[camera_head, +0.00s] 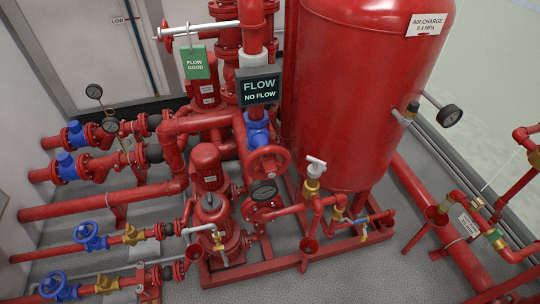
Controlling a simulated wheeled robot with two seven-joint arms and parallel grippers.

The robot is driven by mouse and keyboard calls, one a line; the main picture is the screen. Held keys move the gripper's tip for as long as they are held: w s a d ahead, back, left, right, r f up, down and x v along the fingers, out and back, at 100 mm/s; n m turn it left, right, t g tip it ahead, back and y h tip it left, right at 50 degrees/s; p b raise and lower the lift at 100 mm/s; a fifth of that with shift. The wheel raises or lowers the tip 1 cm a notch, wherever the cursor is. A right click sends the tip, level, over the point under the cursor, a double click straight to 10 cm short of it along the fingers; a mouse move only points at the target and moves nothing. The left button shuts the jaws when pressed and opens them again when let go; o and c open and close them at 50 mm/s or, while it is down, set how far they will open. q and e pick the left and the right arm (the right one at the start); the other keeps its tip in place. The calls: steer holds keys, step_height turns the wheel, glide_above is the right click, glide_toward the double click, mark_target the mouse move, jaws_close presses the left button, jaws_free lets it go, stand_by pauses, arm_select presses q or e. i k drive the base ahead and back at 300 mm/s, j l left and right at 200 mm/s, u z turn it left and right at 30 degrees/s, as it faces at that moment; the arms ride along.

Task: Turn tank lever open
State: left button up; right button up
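The large red tank (365,90) stands upright right of centre, with a white "AIR CHARGE 0.4 MPa" label (427,24). A white T-shaped handle (316,161) sits on a brass valve (312,187) on the pipe in front of the tank. A small lever with a blue part (356,219) is on the brass fittings under the tank. Neither of my grippers is in view.
Red pipes cross both sides. Grey floor (350,275) is clear in front.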

mark_target(359, 220)
steer(key=z, duration=0.95)
